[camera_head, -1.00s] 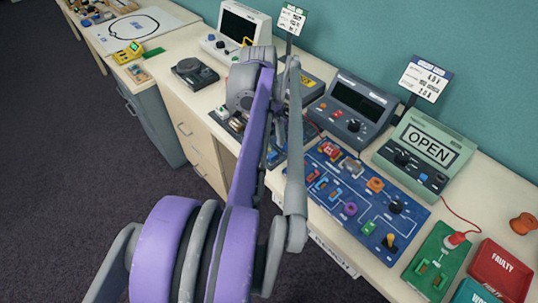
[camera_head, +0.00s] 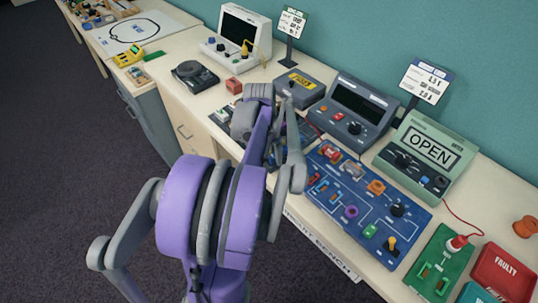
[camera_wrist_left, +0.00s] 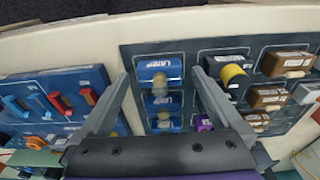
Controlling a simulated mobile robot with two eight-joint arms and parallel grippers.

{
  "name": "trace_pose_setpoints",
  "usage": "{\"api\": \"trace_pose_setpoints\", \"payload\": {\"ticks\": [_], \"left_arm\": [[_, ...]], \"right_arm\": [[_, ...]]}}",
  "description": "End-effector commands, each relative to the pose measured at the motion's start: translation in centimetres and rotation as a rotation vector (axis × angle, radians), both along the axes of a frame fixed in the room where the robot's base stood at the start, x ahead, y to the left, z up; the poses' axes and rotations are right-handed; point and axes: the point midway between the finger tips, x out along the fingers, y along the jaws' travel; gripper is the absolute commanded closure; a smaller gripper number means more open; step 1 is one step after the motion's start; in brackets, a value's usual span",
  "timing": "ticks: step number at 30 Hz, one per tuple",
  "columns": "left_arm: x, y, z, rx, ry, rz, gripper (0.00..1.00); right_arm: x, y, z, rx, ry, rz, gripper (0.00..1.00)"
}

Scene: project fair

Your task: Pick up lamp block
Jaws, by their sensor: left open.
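In the left wrist view, a blue lamp block (camera_wrist_left: 158,70) with a "LAMP" label lies in a compartment of the dark parts tray (camera_wrist_left: 133,58). A second lamp block (camera_wrist_left: 162,102) and a third blue block (camera_wrist_left: 165,124) lie in line below it. My left gripper (camera_wrist_left: 159,76) is open, its two fingers on either side of the top lamp block in the picture, with nothing held. Whether the fingers touch or are still above the tray is unclear. In the head view my left arm hides most of the tray and the lamp blocks. My right gripper is not in view.
A black-and-yellow block (camera_wrist_left: 232,75) and several brown blocks (camera_wrist_left: 285,63) fill neighbouring compartments. A blue circuit board (camera_head: 330,200) lies close to the tray. Meters and the "OPEN" device (camera_head: 432,150) stand behind.

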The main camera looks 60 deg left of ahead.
Motion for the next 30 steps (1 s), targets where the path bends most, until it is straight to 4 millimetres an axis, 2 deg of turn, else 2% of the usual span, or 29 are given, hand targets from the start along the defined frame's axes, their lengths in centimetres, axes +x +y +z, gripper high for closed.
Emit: {"api": "trace_pose_setpoints", "payload": {"ticks": [7,8,22,30], "left_arm": [[0.02,0.00,-0.24,0.000,0.000,0.000,0.00],[0.02,0.00,-0.24,0.000,0.000,0.000,0.04],[0.01,0.00,-0.21,0.000,0.000,0.001,0.88],[0.00,0.01,-0.04,0.000,0.000,0.001,0.89]], "right_arm": [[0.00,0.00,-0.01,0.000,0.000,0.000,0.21],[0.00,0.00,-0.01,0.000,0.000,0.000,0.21],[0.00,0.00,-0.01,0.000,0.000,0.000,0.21],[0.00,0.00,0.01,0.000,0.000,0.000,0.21]]}}
